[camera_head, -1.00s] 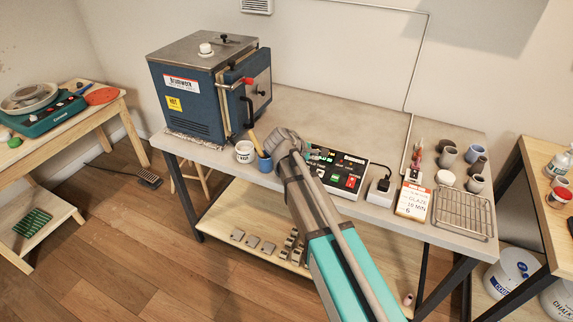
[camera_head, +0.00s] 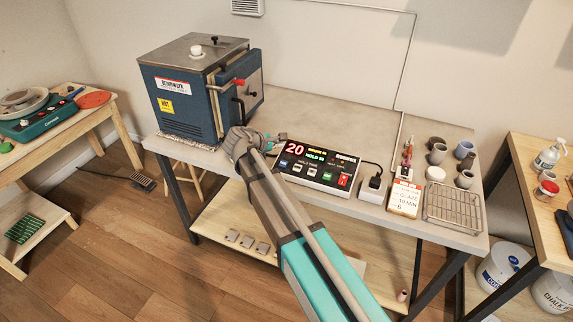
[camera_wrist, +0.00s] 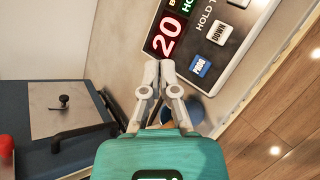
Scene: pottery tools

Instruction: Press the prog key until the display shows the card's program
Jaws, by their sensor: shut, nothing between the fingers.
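The controller box (camera_head: 318,170) lies on the bench with its face up. Its display (camera_head: 308,152) shows a large red 20, with smaller lit text beside it that is hard to read. The 20 also shows in the wrist view (camera_wrist: 166,36). The blue prog key (camera_wrist: 200,66) is at the panel's near left corner, with a DOWN key beside it. The white card (camera_head: 405,197) stands right of the box; I read GLAZE, 10 MIN and 6 on it. My gripper (camera_wrist: 160,70) is shut and empty, beside the box's left end, left of the prog key and apart from it.
The blue kiln (camera_head: 205,90) stands at the left of the bench. A blue cup (camera_wrist: 190,110) is partly hidden under my gripper. Right of the box are a power plug (camera_head: 374,184), a wire rack (camera_head: 453,208) and several small pots. The bench behind the box is clear.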

